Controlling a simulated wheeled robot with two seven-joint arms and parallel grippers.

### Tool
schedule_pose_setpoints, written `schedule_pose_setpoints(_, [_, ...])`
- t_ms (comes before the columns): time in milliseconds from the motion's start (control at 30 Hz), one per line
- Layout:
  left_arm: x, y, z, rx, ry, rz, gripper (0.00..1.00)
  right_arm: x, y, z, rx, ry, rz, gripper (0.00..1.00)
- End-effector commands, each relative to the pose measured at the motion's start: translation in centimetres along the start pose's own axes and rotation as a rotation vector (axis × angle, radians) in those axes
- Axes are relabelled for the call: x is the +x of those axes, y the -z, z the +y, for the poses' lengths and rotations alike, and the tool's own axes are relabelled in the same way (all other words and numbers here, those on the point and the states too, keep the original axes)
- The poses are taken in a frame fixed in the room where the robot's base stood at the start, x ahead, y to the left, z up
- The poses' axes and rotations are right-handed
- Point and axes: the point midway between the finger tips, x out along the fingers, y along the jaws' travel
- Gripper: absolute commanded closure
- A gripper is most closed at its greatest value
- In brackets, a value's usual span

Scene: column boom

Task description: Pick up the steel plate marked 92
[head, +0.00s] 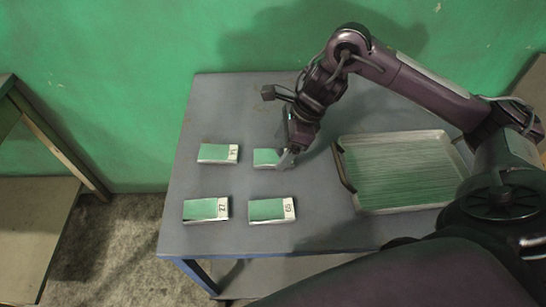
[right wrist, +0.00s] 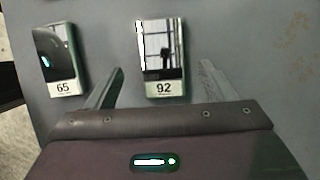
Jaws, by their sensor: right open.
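The steel plate marked 92 (right wrist: 163,50) lies flat on the grey table in the right wrist view, shiny, with its label at the near end. In the head view the plate (head: 265,157) is in the back row, its label end hidden by my right gripper. My right gripper (head: 287,157) is over that end. In the right wrist view its two fingers are spread apart, one on each side of the plate's line, with nothing between them held. Whether they touch the plate I cannot tell. My left gripper is not in view.
The plate marked 65 (head: 268,209) is in front of the 92 plate. Two more labelled plates, one at back left (head: 213,153) and one at front left (head: 203,209), lie on the table (head: 240,100). A shallow metal tray (head: 400,208) with dark handles stands at right.

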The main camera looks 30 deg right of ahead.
Motion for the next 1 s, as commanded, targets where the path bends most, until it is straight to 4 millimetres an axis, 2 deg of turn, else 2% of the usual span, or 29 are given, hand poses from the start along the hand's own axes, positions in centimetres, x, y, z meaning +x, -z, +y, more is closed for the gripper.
schedule_pose_setpoints(33, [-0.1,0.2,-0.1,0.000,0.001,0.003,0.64,0.9,0.2,0.0,0.002,-0.005,0.001,0.24])
schedule_pose_setpoints(200, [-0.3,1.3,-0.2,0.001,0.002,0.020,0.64,2.5,0.1,-0.1,0.001,-0.001,0.000,0.24])
schedule_pose_setpoints(467, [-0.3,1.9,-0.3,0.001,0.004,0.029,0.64,2.8,0.1,-0.1,-0.001,0.001,0.000,0.24])
schedule_pose_setpoints(1000, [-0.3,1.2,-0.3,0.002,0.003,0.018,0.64,2.7,0.1,-0.1,0.000,0.001,0.000,0.93])
